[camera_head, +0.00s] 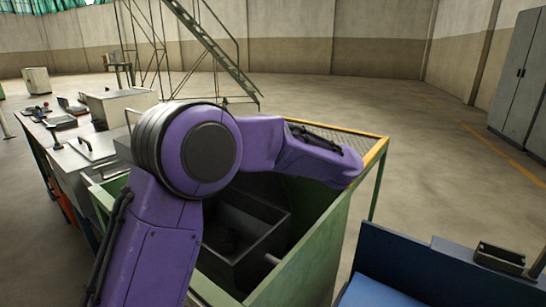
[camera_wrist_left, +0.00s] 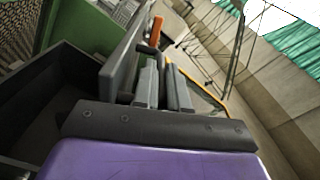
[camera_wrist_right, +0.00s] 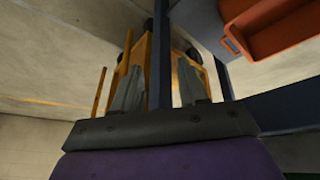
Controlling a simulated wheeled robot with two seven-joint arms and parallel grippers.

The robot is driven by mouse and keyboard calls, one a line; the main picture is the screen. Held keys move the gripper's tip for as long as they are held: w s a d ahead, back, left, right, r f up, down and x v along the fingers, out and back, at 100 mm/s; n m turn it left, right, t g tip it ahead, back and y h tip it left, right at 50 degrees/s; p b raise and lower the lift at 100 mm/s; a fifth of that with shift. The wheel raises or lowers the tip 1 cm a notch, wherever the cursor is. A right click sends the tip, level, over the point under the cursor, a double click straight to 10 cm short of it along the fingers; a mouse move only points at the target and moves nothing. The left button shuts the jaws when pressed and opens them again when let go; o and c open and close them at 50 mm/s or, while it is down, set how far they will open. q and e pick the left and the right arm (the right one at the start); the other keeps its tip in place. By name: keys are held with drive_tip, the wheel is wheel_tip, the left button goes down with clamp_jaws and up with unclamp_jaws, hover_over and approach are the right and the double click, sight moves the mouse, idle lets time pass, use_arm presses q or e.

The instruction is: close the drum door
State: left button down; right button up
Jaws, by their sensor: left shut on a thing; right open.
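In the left wrist view a flat dark grey panel (camera_wrist_left: 122,62), apparently the drum door, is seen nearly edge-on beside a dark open box (camera_wrist_left: 45,95). A short dark handle (camera_wrist_left: 149,48) stands out from it. My left gripper (camera_wrist_left: 164,72) is shut on this handle; the contact itself is partly hidden by the fingers. In the head view the dark box (camera_head: 245,225) sits open inside a green housing (camera_head: 318,245), and my purple left arm reaches over it, hiding the left gripper and door. My right gripper (camera_wrist_right: 160,75) is open and empty, outside the head view.
A yellow-edged mesh panel (camera_head: 378,150) borders the housing. A bench with tools (camera_head: 62,120) stands at the left and a blue cart (camera_head: 385,290) at the lower right. In the right wrist view a blue post (camera_wrist_right: 160,50) and an orange bin (camera_wrist_right: 265,35) are close.

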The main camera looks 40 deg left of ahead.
use_arm(q)
drive_tip(key=shift+s+f, duration=0.1)
drive_tip(key=shift+s, duration=0.15)
drive_tip(key=c, duration=1.4)
unclamp_jaws()
drive_tip(key=shift+c, duration=0.2)
drive_tip(key=w+d+b, duration=0.1)
drive_tip(key=d, duration=0.9)
drive_tip(key=shift+d, duration=0.3)
